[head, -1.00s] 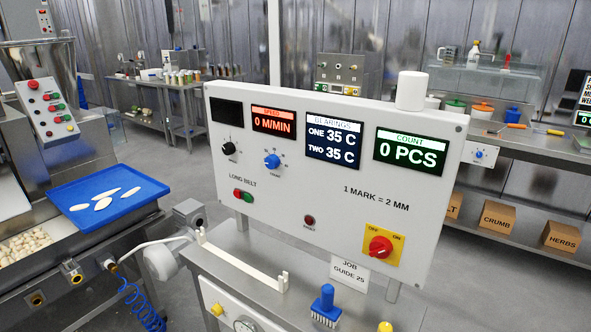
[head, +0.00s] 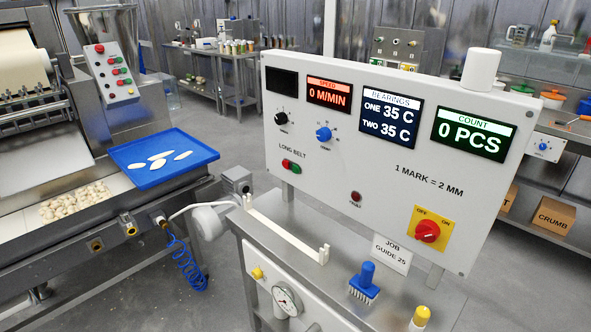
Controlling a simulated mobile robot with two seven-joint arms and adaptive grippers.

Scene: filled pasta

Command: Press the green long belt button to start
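The white control panel (head: 330,185) stands at the centre of the head view. Under its LONG BELT label sit two small buttons side by side, a red button (head: 286,163) and a green button (head: 296,168). The SPEED display (head: 329,95) reads 0 M/MIN and the COUNT display (head: 472,134) reads 0 PCS. Neither of my grippers is in view, and nothing covers the buttons.
Below the panel, a steel bench holds a white bracket bar (head: 287,231), a blue brush (head: 365,280) and a job guide card (head: 391,254). At left, a blue tray (head: 195,160) with pale ovals sits on a machine. Grey floor shows between machine and panel.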

